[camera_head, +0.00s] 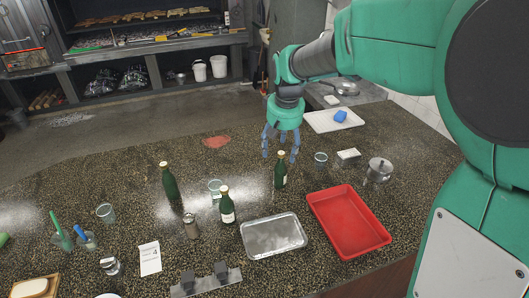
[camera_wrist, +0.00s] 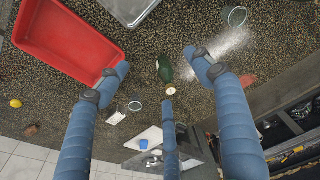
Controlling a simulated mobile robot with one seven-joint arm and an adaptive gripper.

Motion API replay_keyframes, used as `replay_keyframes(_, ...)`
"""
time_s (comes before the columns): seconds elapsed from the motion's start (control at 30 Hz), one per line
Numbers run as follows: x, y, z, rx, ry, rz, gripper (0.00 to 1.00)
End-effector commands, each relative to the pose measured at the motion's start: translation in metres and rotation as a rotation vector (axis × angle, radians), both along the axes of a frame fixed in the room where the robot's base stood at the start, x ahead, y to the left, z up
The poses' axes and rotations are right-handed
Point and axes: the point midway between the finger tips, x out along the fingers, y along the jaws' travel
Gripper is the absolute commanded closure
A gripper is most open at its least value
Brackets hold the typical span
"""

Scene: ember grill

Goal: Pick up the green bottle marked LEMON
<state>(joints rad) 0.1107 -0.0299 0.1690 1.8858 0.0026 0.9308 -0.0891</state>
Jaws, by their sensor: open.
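Three dark green bottles stand upright on the speckled counter: one at left (camera_head: 169,184), one at front middle (camera_head: 227,208) with a pale label, and one at right (camera_head: 280,173). The lettering is too small to read, so I cannot tell which is LEMON. My gripper (camera_head: 280,153) is open and empty, pointing down just above and behind the right bottle's top. In the wrist view, a green bottle (camera_wrist: 164,68) with a pale cap shows between the spread blue fingers of my gripper (camera_wrist: 156,62), apart from them.
A red tray (camera_head: 318,213) and a metal tray (camera_head: 249,239) lie in front of the right bottle. Several glasses stand around, one (camera_head: 214,184) between the left and front bottles. A metal pot (camera_head: 379,170) and white tray (camera_head: 318,123) lie right.

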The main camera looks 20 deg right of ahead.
Motion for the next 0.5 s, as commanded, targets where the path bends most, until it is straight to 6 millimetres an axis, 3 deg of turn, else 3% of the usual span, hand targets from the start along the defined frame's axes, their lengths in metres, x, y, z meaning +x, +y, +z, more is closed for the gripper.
replay_keyframes(0.2, 0.048, -0.018, -0.021, 0.004, 0.054, -0.004, 0.34)
replay_keyframes(0.5, 0.103, -0.043, -0.064, 0.013, 0.123, -0.010, 0.34)
